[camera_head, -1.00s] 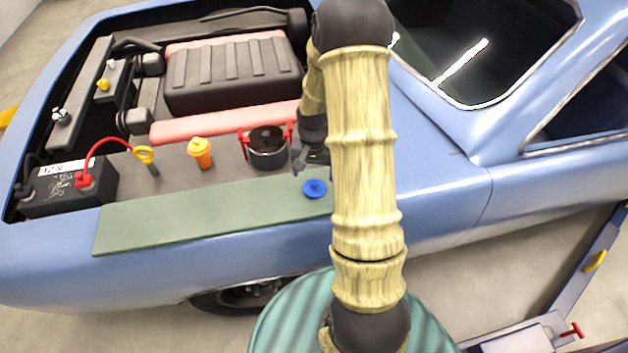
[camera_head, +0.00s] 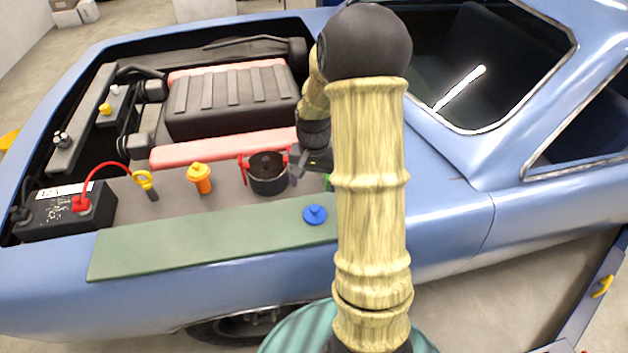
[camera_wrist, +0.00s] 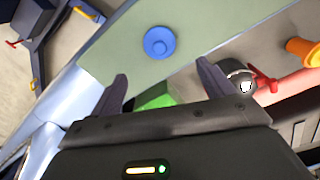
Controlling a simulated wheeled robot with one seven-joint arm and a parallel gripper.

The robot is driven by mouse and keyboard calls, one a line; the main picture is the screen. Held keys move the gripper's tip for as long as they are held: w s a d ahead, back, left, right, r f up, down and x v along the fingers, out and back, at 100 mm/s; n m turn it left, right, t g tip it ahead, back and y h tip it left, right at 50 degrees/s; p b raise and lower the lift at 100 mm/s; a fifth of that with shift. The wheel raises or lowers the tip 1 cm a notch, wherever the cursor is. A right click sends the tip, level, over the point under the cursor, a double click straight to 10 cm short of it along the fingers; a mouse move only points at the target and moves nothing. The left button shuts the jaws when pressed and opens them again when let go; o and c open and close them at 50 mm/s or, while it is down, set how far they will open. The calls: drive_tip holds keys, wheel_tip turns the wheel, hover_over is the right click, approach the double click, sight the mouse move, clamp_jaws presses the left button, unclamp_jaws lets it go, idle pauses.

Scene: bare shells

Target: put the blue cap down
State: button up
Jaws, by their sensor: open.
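The blue cap (camera_head: 315,215) lies flat, knob up, on the green mat (camera_head: 150,245) along the car's fender, near the mat's right end. It also shows in the wrist view (camera_wrist: 159,42), beyond my fingertips and clear of them. My gripper (camera_wrist: 162,76) is open, with nothing held between its two dark fingers. In the head view my gripper (camera_head: 298,172) is beside the black pot, above and behind the cap, and partly hidden by my arm.
The black pot (camera_head: 268,182) with red clamps stands close to my gripper. An orange bottle (camera_head: 201,178), a yellow-ringed dipstick (camera_head: 146,182) and the battery (camera_head: 55,215) are further left. A bright green object (camera_wrist: 155,97) is partly hidden behind my gripper. The mat's left part is clear.

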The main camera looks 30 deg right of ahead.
drive_tip(key=shift+a, duration=0.1)
drive_tip(key=s+a+r+n+t, duration=0.1)
drive_tip(key=s+a+r+n, duration=0.2)
drive_tip(key=s+a, duration=0.3)
drive_tip(key=s+a+r+n+t, duration=0.1)
drive_tip(key=s+a+r+n, duration=0.2)
drive_tip(key=s+a, duration=0.3)
drive_tip(key=shift+s+a+r+n+t, duration=0.25)
drive_tip(key=shift+a+n, duration=0.3)
drive_tip(key=shift+n, duration=0.35)
drive_tip(key=shift+s+a, duration=0.1)
